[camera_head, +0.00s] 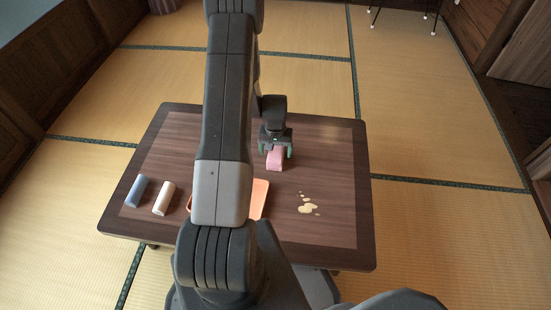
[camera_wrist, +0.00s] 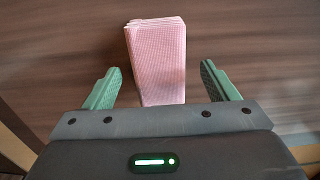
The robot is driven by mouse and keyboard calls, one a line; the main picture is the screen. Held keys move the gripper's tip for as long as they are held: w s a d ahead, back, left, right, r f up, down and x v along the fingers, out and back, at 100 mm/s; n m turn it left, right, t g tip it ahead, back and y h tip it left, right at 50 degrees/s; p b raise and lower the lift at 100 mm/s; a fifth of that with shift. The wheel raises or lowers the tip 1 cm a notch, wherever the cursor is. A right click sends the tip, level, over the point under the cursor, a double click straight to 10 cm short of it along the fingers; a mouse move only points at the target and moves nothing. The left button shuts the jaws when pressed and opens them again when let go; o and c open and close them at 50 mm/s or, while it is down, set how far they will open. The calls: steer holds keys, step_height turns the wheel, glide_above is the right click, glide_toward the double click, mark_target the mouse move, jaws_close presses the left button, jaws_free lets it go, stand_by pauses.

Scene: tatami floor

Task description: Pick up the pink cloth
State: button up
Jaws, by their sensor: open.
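The pink cloth (camera_head: 275,159) is a small folded block lying on the dark wooden table (camera_head: 330,163). In the wrist view the pink cloth (camera_wrist: 157,62) lies between and ahead of the green fingers, with its layered far edge visible. My gripper (camera_head: 275,152) is over the cloth in the head view. In the wrist view my gripper (camera_wrist: 158,80) is open, with a gap between each finger and the cloth. The cloth's near end is hidden by the gripper body.
A blue roll (camera_head: 137,191) and a cream roll (camera_head: 164,198) lie at the table's left. An orange tray (camera_head: 260,196) is partly hidden behind my arm. Tatami floor surrounds the table.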

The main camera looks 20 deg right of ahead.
mark_target(276, 153)
step_height(276, 153, down, 2)
steer(key=shift+f, duration=0.2)
steer(key=c, duration=1.1)
step_height(276, 153, up, 10)
steer(key=p, duration=0.2)
steer(key=shift+p, duration=0.35)
steer(key=shift+c, duration=0.2)
